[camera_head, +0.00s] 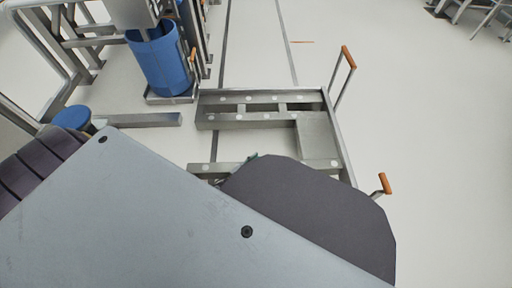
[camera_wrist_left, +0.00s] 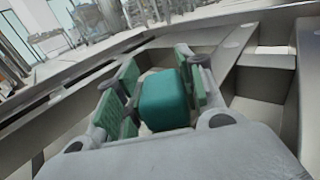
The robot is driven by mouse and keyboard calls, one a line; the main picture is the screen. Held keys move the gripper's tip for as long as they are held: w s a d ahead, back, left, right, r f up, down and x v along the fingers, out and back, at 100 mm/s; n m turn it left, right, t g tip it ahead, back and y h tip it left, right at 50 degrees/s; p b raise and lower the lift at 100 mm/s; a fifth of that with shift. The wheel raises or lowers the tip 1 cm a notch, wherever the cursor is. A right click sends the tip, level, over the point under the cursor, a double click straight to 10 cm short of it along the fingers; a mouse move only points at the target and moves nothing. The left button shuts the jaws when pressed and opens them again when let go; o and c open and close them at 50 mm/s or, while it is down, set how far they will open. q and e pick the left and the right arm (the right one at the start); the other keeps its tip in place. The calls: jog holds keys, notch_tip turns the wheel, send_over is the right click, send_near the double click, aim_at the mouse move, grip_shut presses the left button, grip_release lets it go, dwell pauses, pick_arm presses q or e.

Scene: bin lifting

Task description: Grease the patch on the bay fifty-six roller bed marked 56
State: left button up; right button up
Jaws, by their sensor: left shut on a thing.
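A teal block (camera_wrist_left: 165,100) sits between the green pads of my left gripper (camera_wrist_left: 162,82), which is shut on it. In the left wrist view the frame's metal rails (camera_wrist_left: 262,60) surround the gripper closely. Whether the block touches the frame cannot be told. No mark 56 and no patch can be made out. My right gripper is not in view.
Two orange-topped handles, an upper one (camera_head: 348,57) and a lower one (camera_head: 384,183), stand at the frame's right side. A blue bin (camera_head: 161,60) stands behind it at the left, beside metal framework (camera_head: 50,30). The pale floor (camera_head: 440,120) at the right is clear.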

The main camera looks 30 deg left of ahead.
pick_arm(q)
jog(key=shift+w+d, duration=0.1)
jog(key=shift+d, duration=0.05)
jog(key=shift+w+d, duration=0.4)
jog(key=shift+d, duration=0.3)
jog(key=shift+w+d, duration=0.35)
jog(key=shift+d, duration=0.35)
jog(key=shift+d+f, duration=0.1)
jog(key=shift+w+d+f, duration=0.1)
jog(key=shift+w+d, duration=0.35)
jog(key=shift+d, duration=0.3)
jog(key=shift+w+d, duration=0.4)
jog(key=shift+d, duration=0.45)
jog(key=shift+w+d, duration=0.6)
jog(key=shift+d, duration=0.3)
jog(key=shift+w+d, duration=0.3)
jog(key=shift+d, duration=0.25)
jog(key=shift+w+d+r, duration=0.1)
jog(key=shift+w+d, duration=0.35)
jog(key=shift+d, duration=0.2)
jog(key=shift+w+d+r, duration=0.1)
jog(key=shift+w+d, duration=0.35)
jog(key=shift+d, duration=0.2)
